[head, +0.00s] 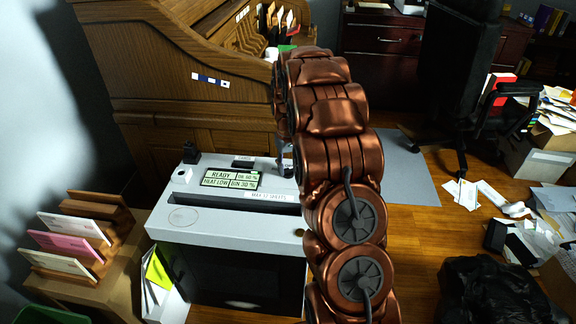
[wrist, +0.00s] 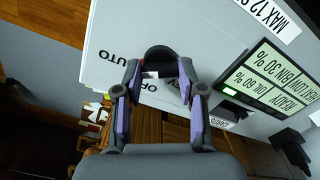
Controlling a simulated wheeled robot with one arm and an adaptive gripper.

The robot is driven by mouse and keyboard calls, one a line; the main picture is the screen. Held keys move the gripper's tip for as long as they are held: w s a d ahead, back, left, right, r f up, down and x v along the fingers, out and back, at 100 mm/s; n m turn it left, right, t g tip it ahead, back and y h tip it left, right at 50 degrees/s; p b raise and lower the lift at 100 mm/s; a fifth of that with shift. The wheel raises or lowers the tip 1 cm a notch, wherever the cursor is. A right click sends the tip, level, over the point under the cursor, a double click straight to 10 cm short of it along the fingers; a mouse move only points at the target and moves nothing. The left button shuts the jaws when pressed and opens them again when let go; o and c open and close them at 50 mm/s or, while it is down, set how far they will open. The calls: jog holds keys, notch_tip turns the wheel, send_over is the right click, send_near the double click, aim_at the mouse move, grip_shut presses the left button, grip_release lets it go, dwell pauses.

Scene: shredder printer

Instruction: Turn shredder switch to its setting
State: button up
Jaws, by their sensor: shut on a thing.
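The shredder (head: 232,220) is a white-topped box with a dark front, below my arm in the head view. Its display (head: 231,179) reads READY, HEAT LOW and BIN 30 %; it also shows upside down in the wrist view (wrist: 268,78). The dark round switch knob (wrist: 160,52) is on the white top, with a pale part between the fingers. The word AUTO is printed at its left; other lettering below is partly covered. My gripper (wrist: 159,72) is shut on the knob, one finger on each side. The arm hides the knob in the head view.
A slot runs across the shredder top, beside a MAX 12 SHEETS label (wrist: 270,14). A wooden roll-top desk (head: 190,80) stands close behind. A letter rack (head: 80,240) is at the left. Papers, a black bag (head: 500,290) and an office chair are at the right.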

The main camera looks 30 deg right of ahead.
dwell(0.3)
jog(key=o, duration=1.1)
jog(key=shift+o, duration=0.2)
notch_tip(320, 180, up, 12)
